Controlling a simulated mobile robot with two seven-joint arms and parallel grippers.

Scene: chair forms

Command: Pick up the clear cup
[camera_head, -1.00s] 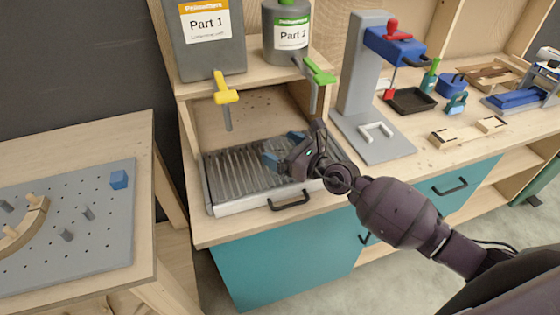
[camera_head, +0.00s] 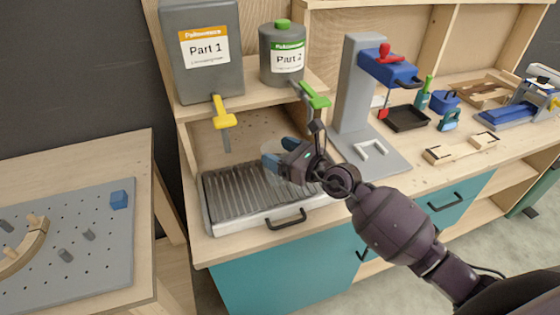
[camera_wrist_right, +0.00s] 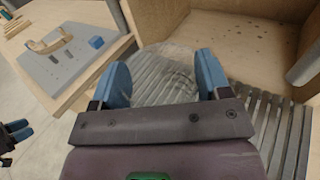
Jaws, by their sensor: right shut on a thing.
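The clear cup (camera_wrist_right: 165,72) is see-through and shows faintly between the two blue fingers of my right gripper (camera_wrist_right: 160,82) in the right wrist view. In the head view, my right gripper (camera_head: 280,154) is over the ribbed metal tray, with its fingers around the cup. The cup's outline is hard to make out there, and it appears a little above the ribs. My left gripper (camera_wrist_right: 18,130) shows only at the left edge of the right wrist view, with blue fingertips; its opening is unclear. It is outside the head view.
The ribbed tray (camera_head: 215,219) sits on the workbench below two dispensers, Part 1 (camera_head: 205,80) and Part 2 (camera_head: 282,75). Their yellow tap (camera_head: 223,113) and green tap (camera_head: 314,96) hang close by. A grey press stand (camera_head: 355,85) is to the right.

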